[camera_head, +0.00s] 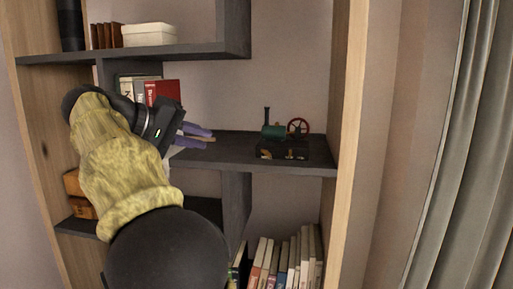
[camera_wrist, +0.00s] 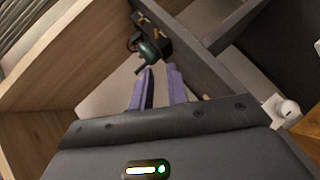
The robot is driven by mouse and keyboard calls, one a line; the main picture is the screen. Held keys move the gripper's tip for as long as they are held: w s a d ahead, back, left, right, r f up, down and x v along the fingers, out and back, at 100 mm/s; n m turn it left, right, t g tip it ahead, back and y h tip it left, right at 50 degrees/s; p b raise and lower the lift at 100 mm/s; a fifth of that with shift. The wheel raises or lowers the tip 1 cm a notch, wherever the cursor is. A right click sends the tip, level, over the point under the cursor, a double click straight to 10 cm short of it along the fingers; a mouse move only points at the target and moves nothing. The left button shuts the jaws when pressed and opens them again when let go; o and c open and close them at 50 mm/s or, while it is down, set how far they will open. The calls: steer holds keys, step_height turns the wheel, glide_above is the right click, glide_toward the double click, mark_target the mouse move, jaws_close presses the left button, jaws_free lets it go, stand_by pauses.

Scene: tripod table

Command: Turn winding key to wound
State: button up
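A small model engine (camera_head: 273,132) stands on the dark middle shelf, right of my gripper in the head view. It has a green boiler, a black chimney and a red spoked flywheel (camera_head: 298,128). Its black base (camera_head: 283,152) has small brass-coloured parts on the front; I cannot tell which one is the winding key. My gripper (camera_head: 208,137) has purple fingers that are apart and empty, left of the engine. In the wrist view the fingers (camera_wrist: 160,70) point towards the engine's dark boiler (camera_wrist: 149,50), and brass parts show on its base (camera_wrist: 155,33).
The dark shelf (camera_head: 230,150) is bare between my gripper and the engine. A wooden side panel (camera_head: 348,100) stands close to the engine's right. Books (camera_head: 165,90) stand behind my gripper, and more books (camera_head: 290,262) fill the lower shelf. A white box (camera_head: 148,35) sits above.

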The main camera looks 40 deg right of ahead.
mark_target(261, 151)
steer(key=shift+s+r, duration=0.1)
steer(key=shift+r, duration=0.2)
steer(key=shift+d, duration=0.1)
steer(key=p+x, duration=0.5)
steer(key=x, duration=1.1)
steer(key=shift+s+d, duration=0.1)
steer(key=shift+d, duration=0.25)
steer(key=shift+d+f, duration=0.25)
steer(key=shift+d, duration=0.05)
